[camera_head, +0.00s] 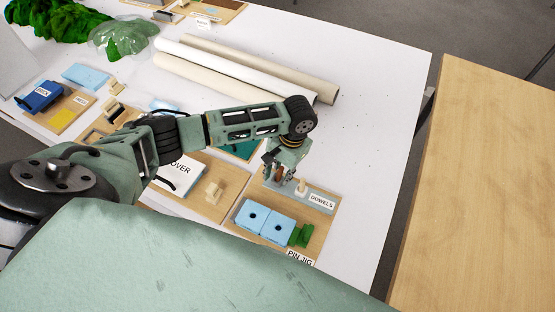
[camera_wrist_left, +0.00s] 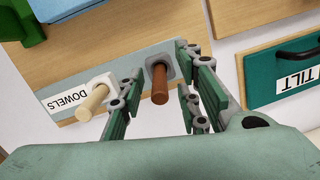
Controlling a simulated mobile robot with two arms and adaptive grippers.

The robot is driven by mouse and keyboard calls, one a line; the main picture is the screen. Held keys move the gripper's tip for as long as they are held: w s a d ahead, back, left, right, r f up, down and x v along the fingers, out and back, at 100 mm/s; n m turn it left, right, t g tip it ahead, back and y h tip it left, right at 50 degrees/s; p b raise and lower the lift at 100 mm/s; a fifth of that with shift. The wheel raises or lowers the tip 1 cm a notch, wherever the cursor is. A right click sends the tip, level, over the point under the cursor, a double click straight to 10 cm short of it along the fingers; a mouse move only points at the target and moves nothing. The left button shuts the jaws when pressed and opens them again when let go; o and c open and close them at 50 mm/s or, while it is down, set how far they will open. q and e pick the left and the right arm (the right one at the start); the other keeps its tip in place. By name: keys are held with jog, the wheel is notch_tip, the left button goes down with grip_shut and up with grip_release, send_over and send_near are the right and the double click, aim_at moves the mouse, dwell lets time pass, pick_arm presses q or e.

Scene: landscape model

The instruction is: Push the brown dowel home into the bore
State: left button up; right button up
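The brown dowel (camera_wrist_left: 160,86) stands upright in a grey holder on the dowels strip in the left wrist view. My left gripper (camera_wrist_left: 163,92) is open, with one finger on each side of the brown dowel and gaps between them. In the head view my left gripper (camera_head: 279,176) points down at the dowels strip and largely hides the brown dowel. A pale dowel (camera_wrist_left: 94,103) stands beside it in a white holder. The pin jig has two light blue blocks (camera_head: 265,210), each with a dark round bore. My right gripper is not in view.
A green piece (camera_head: 301,235) sits at the right end of the blue blocks. The DOWELS label (camera_head: 321,201) lies beside the holders. A board with a pale wooden piece (camera_head: 213,192) lies left of the jig. Long rolls (camera_head: 235,68) lie behind. White table to the right is clear.

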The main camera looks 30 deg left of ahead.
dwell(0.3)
pick_arm(q)
grip_shut()
jog(key=shift+a+r, duration=0.1)
jog(key=shift+a, duration=0.05)
dwell(0.7)
jog(key=shift+s+a, duration=0.1)
jog(key=shift+s, duration=0.05)
jog(key=c, duration=0.8)
grip_release()
jog(key=shift+c, duration=2.1)
grip_release()
jog(key=shift+a+f, duration=0.1)
jog(key=shift+f, duration=0.1)
jog(key=o, duration=1.2)
jog(key=shift+d, duration=0.3)
